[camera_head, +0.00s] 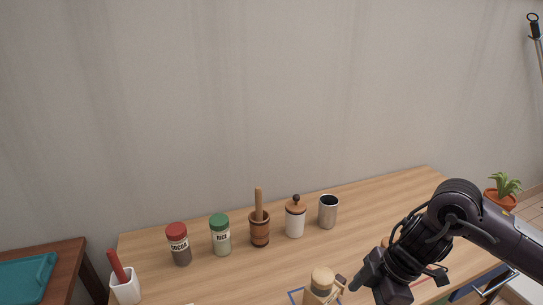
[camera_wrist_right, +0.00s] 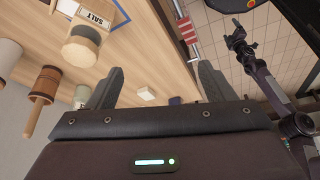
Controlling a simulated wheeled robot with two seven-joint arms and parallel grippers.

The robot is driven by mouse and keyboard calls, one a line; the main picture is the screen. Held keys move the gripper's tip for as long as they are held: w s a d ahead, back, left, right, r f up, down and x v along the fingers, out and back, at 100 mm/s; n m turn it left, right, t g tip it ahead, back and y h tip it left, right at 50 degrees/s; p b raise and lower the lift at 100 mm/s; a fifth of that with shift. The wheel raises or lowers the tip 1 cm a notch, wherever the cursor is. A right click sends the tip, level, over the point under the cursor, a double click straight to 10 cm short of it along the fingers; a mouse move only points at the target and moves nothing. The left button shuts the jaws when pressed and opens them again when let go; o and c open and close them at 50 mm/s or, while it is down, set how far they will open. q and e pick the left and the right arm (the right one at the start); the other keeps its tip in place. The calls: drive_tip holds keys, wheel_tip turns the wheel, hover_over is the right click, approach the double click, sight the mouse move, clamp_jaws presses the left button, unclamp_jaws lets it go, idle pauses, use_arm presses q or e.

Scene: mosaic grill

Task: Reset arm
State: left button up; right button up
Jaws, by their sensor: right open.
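My right arm comes in from the right in the head view, with its gripper (camera_head: 356,282) low over the table. In the wrist view the right gripper (camera_wrist_right: 157,85) has its two dark fingers spread wide, with nothing between them. A wooden-topped jar labelled SALT (camera_wrist_right: 82,46) stands off to the left of the fingers, apart from them. In the head view this jar (camera_head: 322,279) is at the bottom edge, beside the gripper. A black arm, likely my left, shows at the right of the wrist view, its gripper (camera_wrist_right: 237,38) small and unclear.
On the wooden table (camera_head: 400,195) stand a cocoa jar (camera_head: 179,245), a green-lidded rice jar (camera_head: 220,238), a mortar and pestle (camera_head: 259,229), a white lidded jar (camera_head: 295,220) and a metal cup (camera_head: 328,212). A white holder (camera_head: 126,288) is at left.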

drive_tip(key=a+t+y, duration=0.5)
drive_tip(key=a+t, duration=0.2)
drive_tip(key=a, duration=1.3)
drive_tip(key=s+d+f+m+t+h, duration=0.2)
drive_tip(key=d+m+h, duration=0.4)
drive_tip(key=d+m, duration=0.4)
drive_tip(key=s+d+f+m+g+h, duration=0.2)
drive_tip(key=s+d+f+m+g, duration=0.15)
drive_tip(key=s+d, duration=0.25)
drive_tip(key=s+d+f+m+g+h, duration=0.1)
drive_tip(key=s+d+f+m+g, duration=0.1)
drive_tip(key=s+d+f, duration=0.3)
drive_tip(key=s+f+g, duration=0.2)
drive_tip(key=s+f, duration=0.1)
drive_tip(key=f, duration=2.8)
use_arm(q)
drive_tip(key=shift+w+d+r, duration=0.1)
drive_tip(key=shift+w, duration=0.45)
use_arm(e)
drive_tip(key=s+d+f, duration=0.2)
drive_tip(key=s+f, duration=0.6)
drive_tip(key=s, duration=0.1)
drive_tip(key=s+d+f, duration=0.1)
drive_tip(key=s+f, duration=0.7)
drive_tip(key=s, duration=0.2)
drive_tip(key=shift+d+g, duration=0.35)
drive_tip(key=shift+d, duration=0.05)
